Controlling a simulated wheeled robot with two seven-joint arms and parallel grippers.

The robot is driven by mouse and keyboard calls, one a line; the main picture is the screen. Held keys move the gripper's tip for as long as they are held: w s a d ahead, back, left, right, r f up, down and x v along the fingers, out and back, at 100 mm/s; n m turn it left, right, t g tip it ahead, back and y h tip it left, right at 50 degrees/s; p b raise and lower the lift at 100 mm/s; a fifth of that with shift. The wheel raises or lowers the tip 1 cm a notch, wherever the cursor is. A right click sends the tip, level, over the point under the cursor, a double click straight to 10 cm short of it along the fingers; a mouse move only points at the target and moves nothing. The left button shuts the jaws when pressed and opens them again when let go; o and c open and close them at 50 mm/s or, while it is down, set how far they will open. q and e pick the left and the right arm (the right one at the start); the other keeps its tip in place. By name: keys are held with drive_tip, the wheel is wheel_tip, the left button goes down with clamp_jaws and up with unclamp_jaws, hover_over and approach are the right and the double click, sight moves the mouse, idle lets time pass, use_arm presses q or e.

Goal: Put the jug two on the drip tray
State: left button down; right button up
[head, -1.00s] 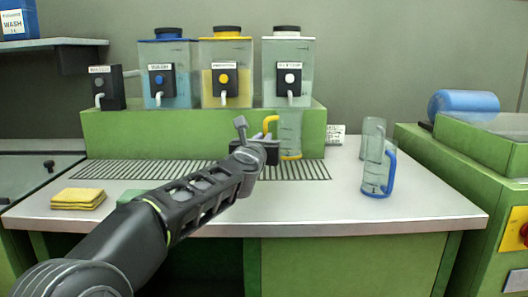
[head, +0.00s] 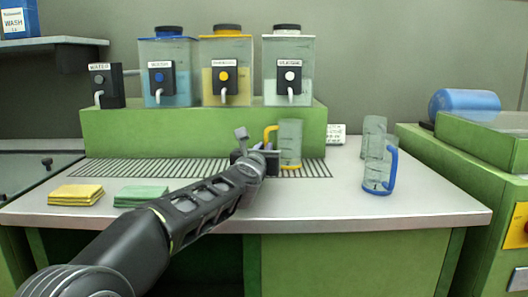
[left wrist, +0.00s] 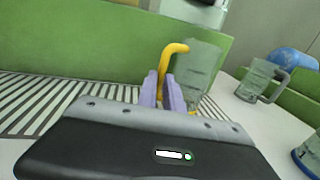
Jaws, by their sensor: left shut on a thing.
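A clear jug (head: 290,145) with a yellow handle and yellow base ring stands upright at the right part of the slatted drip tray (head: 125,168). My left gripper (head: 266,148) is shut on its handle, from the left side. In the left wrist view the purple fingertips (left wrist: 164,92) close around the yellow handle, and the jug body (left wrist: 200,75) is just right of them. The jug's base is at or just above the slats; I cannot tell whether it touches. My right gripper is not in view.
A blue-handled jug (head: 377,178) stands on the counter at right, with another clear jug (head: 374,128) behind it. Three dispensers (head: 226,75) stand on the green ledge behind the tray. Yellow cloths (head: 76,195) and a green cloth (head: 141,196) lie at front left.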

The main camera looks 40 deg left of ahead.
use_arm(q)
drive_tip(key=shift+f, duration=0.2)
drive_tip(key=c, duration=1.5)
unclamp_jaws()
drive_tip(key=shift+r, duration=0.15)
drive_tip(key=shift+s+r, duration=0.1)
drive_tip(key=v, duration=1.2)
